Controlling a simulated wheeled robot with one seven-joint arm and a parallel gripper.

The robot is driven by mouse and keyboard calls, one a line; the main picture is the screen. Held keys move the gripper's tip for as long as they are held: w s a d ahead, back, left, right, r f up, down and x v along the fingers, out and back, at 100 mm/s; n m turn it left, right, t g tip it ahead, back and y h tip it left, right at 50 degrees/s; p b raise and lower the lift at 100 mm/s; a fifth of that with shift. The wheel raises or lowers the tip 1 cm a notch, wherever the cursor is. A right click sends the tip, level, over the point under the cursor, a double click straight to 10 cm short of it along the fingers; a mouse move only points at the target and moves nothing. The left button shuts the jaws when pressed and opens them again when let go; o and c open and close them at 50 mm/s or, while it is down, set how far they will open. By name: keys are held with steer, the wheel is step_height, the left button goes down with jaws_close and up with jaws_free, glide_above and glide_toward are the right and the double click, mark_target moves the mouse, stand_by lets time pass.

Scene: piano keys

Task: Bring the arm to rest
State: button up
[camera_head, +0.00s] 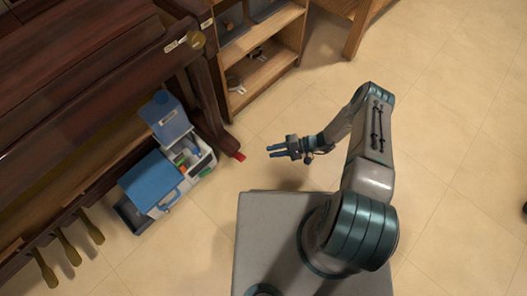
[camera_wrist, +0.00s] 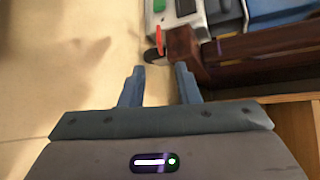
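My gripper (camera_head: 276,151) is held out over the tiled floor, above and in front of my base, with its fingers pointing left toward the piano. In the wrist view the two blue fingers of my gripper (camera_wrist: 160,70) stand apart with nothing between them but floor. The gripper is open and empty. The arm is bent, rising from my base and reaching up, then left. No contact between the gripper and other things shows.
A dark wooden piano (camera_head: 85,95) with pedals is on the left. A blue and grey case (camera_head: 152,180) stands beneath it. A small red piece (camera_head: 239,156) lies by the piano leg. A wooden shelf (camera_head: 268,82) is at the top.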

steer(key=shift+d+r, duration=0.1)
steer(key=shift+d, duration=0.25)
stand_by(0.3)
steer(key=w+d+r+n+g+h+p, duration=0.1)
steer(key=w+d+r+n+h+p, duration=0.45)
steer(key=r, duration=1.75)
steer(key=s+r+m+g+h+p, duration=0.15)
steer(key=r+p, duration=0.85)
steer(key=r, duration=1.4)
steer(key=s+d+r+t+h+p, duration=0.2)
steer(key=s+r+p, duration=0.4)
steer(key=r, duration=0.8)
steer(key=s+d+r+m+t+h+p, duration=0.1)
steer(key=s+r+p, duration=0.5)
steer(key=r, duration=0.8)
steer(key=s+d+r+m+t+h+p, duration=0.1)
steer(key=s+d+r+t+h+p, duration=0.2)
steer(key=s+r+p, duration=0.4)
step_height(320, 180, up, 8)
steer(key=shift+t+h, duration=0.55)
steer(key=shift+h, duration=0.25)
steer(key=shift+s+d, duration=0.1)
